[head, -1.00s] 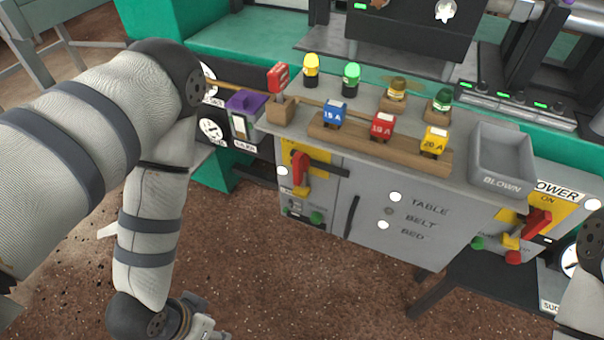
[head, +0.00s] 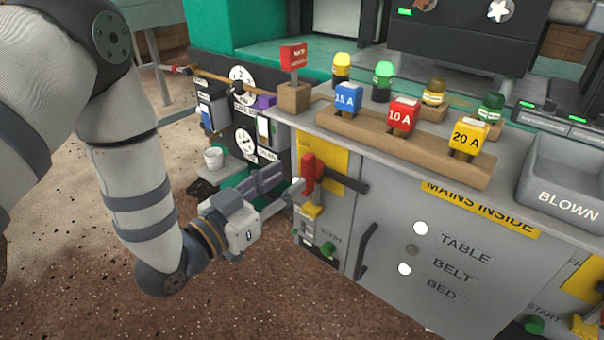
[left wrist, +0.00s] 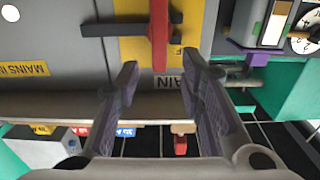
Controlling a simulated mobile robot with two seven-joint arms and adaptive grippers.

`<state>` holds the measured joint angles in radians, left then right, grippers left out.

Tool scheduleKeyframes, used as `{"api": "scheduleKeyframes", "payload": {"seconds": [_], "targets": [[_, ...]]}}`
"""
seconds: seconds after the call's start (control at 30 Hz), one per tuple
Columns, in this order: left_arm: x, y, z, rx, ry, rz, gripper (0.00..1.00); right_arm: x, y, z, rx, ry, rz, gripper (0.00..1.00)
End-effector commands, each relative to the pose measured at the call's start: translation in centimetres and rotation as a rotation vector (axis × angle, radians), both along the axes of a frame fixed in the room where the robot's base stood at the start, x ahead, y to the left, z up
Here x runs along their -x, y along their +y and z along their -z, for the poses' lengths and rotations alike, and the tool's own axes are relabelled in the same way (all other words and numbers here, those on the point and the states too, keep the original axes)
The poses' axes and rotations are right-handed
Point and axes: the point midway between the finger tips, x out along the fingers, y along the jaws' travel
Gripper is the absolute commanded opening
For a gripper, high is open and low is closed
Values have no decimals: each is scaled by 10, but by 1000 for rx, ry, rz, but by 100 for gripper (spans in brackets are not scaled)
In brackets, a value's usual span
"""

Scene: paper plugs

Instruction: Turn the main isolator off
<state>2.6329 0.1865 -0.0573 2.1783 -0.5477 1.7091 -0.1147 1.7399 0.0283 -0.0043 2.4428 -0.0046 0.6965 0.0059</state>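The main isolator has a red handle (head: 310,174) on a yellow plate (head: 334,162) at the left end of the grey cabinet front. The handle stands upright in the head view, with a black bar to its right. My left gripper (head: 283,190) is open and empty, close to the left of the handle with its fingers pointing at it. In the left wrist view the spread fingers (left wrist: 158,75) lie either side of the red handle's line (left wrist: 159,35), with the handle beyond their tips. I cannot tell whether they touch anything. My right gripper is out of view.
A yellow lever (head: 312,209) and green button sit below the handle. A black door handle (head: 364,250) is to the right. Fuse plugs on a wooden rack (head: 400,140) and a grey BLOWN tray (head: 530,185) are on the cabinet top. Open floor lies in front.

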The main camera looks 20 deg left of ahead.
Motion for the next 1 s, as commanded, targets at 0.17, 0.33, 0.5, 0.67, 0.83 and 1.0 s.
{"api": "scheduleKeyframes", "payload": {"seconds": [0.17,0.33,0.5,0.67,0.83,1.0], "targets": [[-36,-13,2,-1,1,0,35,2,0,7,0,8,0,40],[-52,-19,2,0,3,0,35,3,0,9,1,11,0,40],[-54,-19,1,0,3,-1,35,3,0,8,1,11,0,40],[-54,-19,1,0,3,-1,19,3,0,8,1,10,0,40],[-53,-20,1,0,4,-1,0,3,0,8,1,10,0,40],[-53,-20,1,3,5,0,0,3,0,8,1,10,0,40]]}}
